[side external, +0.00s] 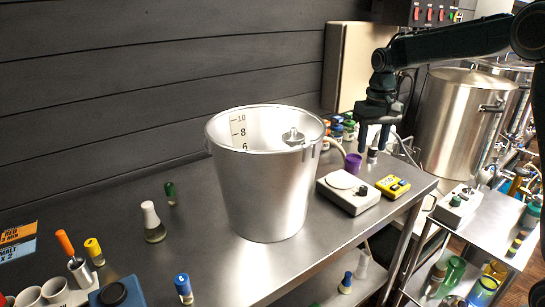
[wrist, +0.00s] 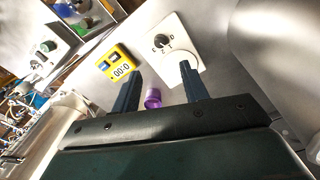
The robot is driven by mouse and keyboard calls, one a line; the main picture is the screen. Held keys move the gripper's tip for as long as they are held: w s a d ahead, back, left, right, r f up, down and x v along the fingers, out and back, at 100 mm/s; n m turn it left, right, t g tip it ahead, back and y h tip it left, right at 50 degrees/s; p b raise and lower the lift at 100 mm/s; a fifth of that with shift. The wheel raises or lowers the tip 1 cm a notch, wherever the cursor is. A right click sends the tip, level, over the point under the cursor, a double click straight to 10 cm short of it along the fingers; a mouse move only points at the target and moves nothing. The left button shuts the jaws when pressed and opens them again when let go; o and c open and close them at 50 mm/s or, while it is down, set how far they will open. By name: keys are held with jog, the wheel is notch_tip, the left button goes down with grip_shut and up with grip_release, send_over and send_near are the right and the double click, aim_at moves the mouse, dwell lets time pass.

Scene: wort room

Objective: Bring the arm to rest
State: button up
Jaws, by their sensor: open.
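My gripper (side external: 373,138) hangs from the dark arm at the upper right in the side view, pointing down above the back right of the steel bench (side external: 190,225). Its two fingers are apart with nothing held between them; they also show in the wrist view (wrist: 160,70).
A large steel bucket (side external: 262,195) stands left of my gripper. A white knobbed device (side external: 345,195) and a yellow meter (side external: 394,186) lie in front. Small bottles (side external: 337,127) crowd behind. A steel tank (side external: 455,125) stands to the right. The bench's left half has several vials.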

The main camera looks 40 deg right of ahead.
jog(key=shift+r, duration=0.55)
